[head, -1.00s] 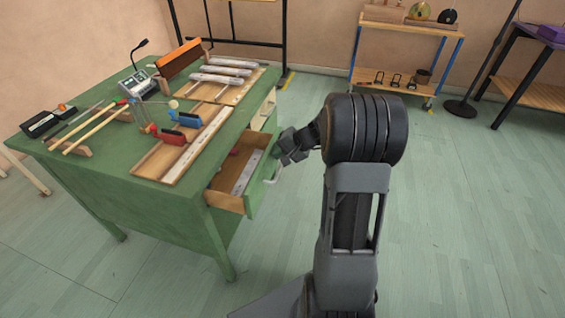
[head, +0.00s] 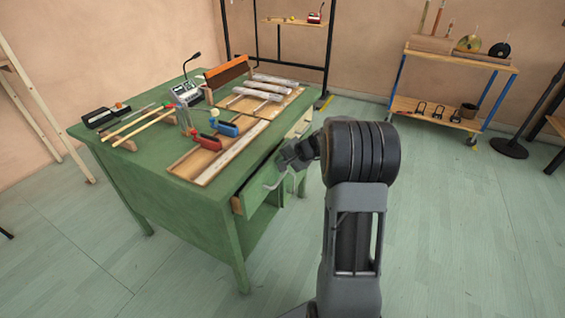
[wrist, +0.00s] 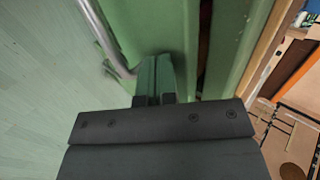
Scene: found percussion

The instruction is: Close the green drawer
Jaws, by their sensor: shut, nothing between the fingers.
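The green drawer (head: 258,196) is in the right side of the green desk (head: 140,180). In the head view it sticks out only a little, with a strip of its wooden side showing at the front corner. Its pale handle (head: 274,178) is on the front face; it also shows in the wrist view (wrist: 106,38) at upper left. My gripper (head: 285,160) is at the drawer front, beside the handle. In the wrist view, my gripper (wrist: 153,98) is shut and empty, its fingertips at the green front. A narrow dark gap shows beside the front. Whether the fingertips touch it is unclear.
The desk top holds wooden boards with metal bars, clamps, sticks (head: 130,126) and a small device (head: 186,93). A trolley (head: 455,60) stands at the back right, a black rack (head: 290,40) behind the desk. The floor right of my arm is clear.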

